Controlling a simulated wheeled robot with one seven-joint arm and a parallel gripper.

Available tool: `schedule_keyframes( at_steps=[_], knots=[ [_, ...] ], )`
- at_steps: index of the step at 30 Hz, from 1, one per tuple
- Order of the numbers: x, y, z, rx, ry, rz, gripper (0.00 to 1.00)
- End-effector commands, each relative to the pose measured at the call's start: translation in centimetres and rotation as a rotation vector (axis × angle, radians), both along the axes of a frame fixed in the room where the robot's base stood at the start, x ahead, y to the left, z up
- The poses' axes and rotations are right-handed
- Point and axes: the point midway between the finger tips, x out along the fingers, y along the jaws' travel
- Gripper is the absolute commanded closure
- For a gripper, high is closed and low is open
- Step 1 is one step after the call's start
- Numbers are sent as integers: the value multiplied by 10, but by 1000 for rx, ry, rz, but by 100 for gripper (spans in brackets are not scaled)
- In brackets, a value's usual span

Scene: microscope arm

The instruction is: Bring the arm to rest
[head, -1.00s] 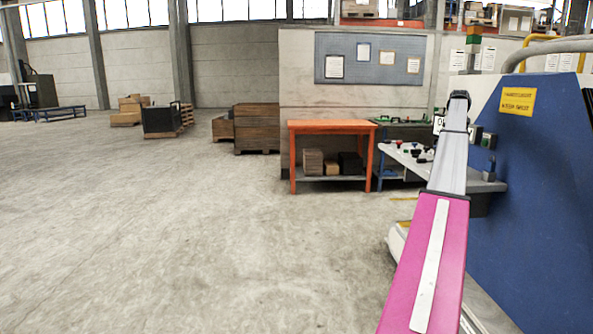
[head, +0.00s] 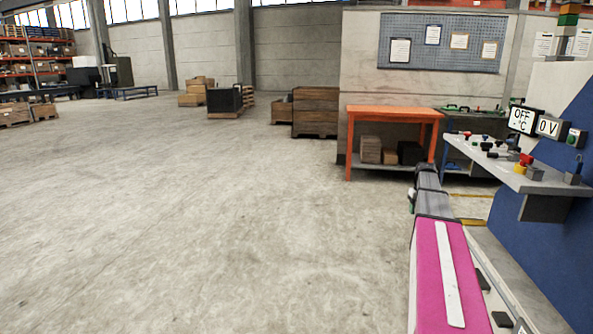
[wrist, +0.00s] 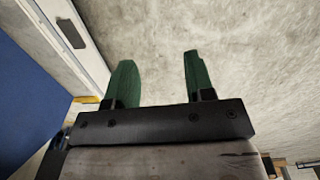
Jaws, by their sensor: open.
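My gripper (wrist: 158,80) shows in the wrist view with two green fingers standing apart and nothing between them. Bare concrete floor and the edge of a pale base lie beyond the fingertips. In the head view my pink and grey arm reaches forward at the lower right, low beside the blue machine (head: 540,225). The gripper itself cannot be made out clearly in the head view.
A grey shelf (head: 535,181) with small coloured parts juts from the machine, right of my arm. Display boxes (head: 523,119) read OFF °C and 0 V. An orange table (head: 392,111) stands ahead. Open concrete floor (head: 200,220) spreads to the left.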

Motion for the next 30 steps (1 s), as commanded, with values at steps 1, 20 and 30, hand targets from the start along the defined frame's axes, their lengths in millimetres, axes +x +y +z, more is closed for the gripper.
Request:
schedule_keyframes(
  at_steps=[1, 20, 30],
  knots=[
    [-22, 35, -19, 1, 4, 10, 51],
    [-248, 305, -155, 1, 1, 70, 51],
    [-282, 330, -165, 0, -4, 74, 51]
  ],
)
